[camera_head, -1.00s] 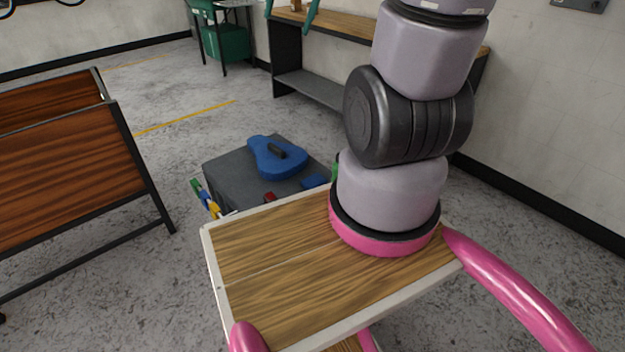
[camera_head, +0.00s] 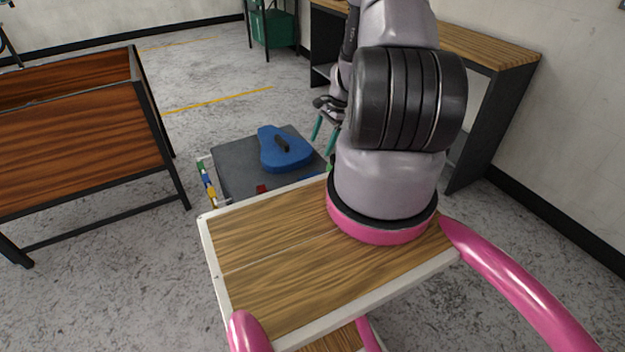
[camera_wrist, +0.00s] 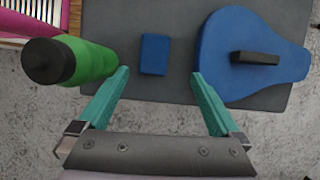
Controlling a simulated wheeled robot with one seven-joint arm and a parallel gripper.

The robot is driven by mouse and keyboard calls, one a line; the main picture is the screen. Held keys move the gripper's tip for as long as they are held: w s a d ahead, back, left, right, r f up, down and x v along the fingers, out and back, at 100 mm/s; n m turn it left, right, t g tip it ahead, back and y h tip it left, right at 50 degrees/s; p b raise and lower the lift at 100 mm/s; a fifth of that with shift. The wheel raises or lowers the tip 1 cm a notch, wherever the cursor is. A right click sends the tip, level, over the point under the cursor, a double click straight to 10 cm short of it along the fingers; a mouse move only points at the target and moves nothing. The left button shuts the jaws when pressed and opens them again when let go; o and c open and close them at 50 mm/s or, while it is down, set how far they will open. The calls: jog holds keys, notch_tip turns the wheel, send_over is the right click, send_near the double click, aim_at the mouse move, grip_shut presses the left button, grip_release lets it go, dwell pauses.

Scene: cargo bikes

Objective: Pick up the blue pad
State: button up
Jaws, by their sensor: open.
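A small blue rectangular pad (camera_wrist: 155,54) lies flat on a dark grey top. A larger blue paddle-shaped piece (camera_wrist: 240,58) with a black handle lies to its right; it also shows in the head view (camera_head: 285,150). In the wrist view my gripper (camera_wrist: 161,75) is open with teal fingers, and the small pad lies ahead, between the lines of the fingertips. Nothing is between the fingers. In the head view my gripper (camera_head: 322,138) is partly hidden by my arm, above the right side of the grey top. The small pad is mostly hidden there.
A green bottle (camera_wrist: 92,60) with a black cap stands close by the left finger. The dark grey top (camera_head: 235,165) holds these things. A brown wooden bench (camera_head: 80,150) stands left, a wood-topped table (camera_head: 490,45) behind right. Floor between is clear.

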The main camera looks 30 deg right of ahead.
jog(key=x, duration=0.5)
jog(key=s+d+x, duration=0.1)
jog(key=x, duration=0.1)
jog(key=shift+a+f, duration=0.1)
jog(key=shift+f, duration=0.5)
jog(key=shift+x, duration=2.85)
jog(key=shift+f, duration=0.3)
jog(key=shift+c, duration=0.3)
jog(key=c, duration=1.3)
jog(key=shift+o, duration=0.2)
notch_tip(320, 180, up, 11)
jog(key=shift+f, duration=0.2)
